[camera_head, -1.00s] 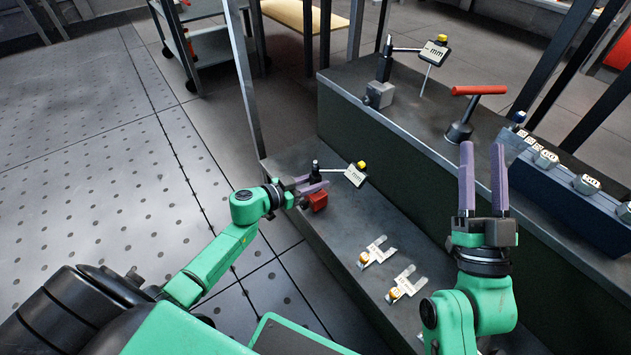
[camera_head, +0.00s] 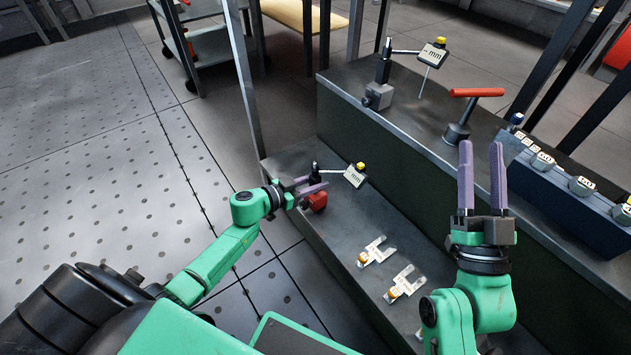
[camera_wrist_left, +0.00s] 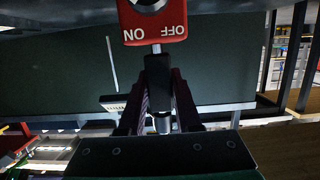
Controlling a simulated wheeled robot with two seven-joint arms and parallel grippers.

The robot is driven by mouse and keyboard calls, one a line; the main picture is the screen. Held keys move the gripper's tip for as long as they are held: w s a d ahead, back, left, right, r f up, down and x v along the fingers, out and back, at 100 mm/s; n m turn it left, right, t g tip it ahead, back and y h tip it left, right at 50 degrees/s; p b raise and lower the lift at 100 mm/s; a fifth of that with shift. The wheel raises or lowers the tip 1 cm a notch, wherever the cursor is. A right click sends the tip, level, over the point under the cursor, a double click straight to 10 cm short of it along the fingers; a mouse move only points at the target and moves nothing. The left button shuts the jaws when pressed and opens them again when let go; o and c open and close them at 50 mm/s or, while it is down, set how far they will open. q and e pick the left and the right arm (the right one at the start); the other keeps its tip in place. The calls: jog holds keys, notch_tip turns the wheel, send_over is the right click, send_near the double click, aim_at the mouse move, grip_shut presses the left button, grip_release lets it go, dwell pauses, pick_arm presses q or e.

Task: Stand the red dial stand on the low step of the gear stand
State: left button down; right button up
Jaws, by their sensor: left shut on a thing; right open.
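The red dial stand has a red base (camera_head: 317,201), a dark post and an arm with a white dial gauge (camera_head: 355,176). My left gripper (camera_head: 312,187) is shut on its post, just above the base. In the left wrist view the red base (camera_wrist_left: 154,28) shows ON and OFF lettering, and the post (camera_wrist_left: 157,75) runs between my left fingers (camera_wrist_left: 158,105). The base is at the low step (camera_head: 335,235) of the gear stand, near its left end; I cannot tell whether it touches. My right gripper (camera_head: 482,180) is open and empty, in front of the high step.
Two small silver-and-orange gauges (camera_head: 375,251) (camera_head: 405,284) lie on the low step to the right. The high step (camera_head: 420,130) holds a grey dial stand (camera_head: 379,95), a red-handled tool (camera_head: 470,105) and a blue rack (camera_head: 560,185). Low-step surface between is clear.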

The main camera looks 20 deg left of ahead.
pick_arm(q)
jog(key=shift+w+f, duration=0.1)
jog(key=shift+f, duration=0.1)
dwell(0.8)
jog(key=c, duration=0.5)
grip_release()
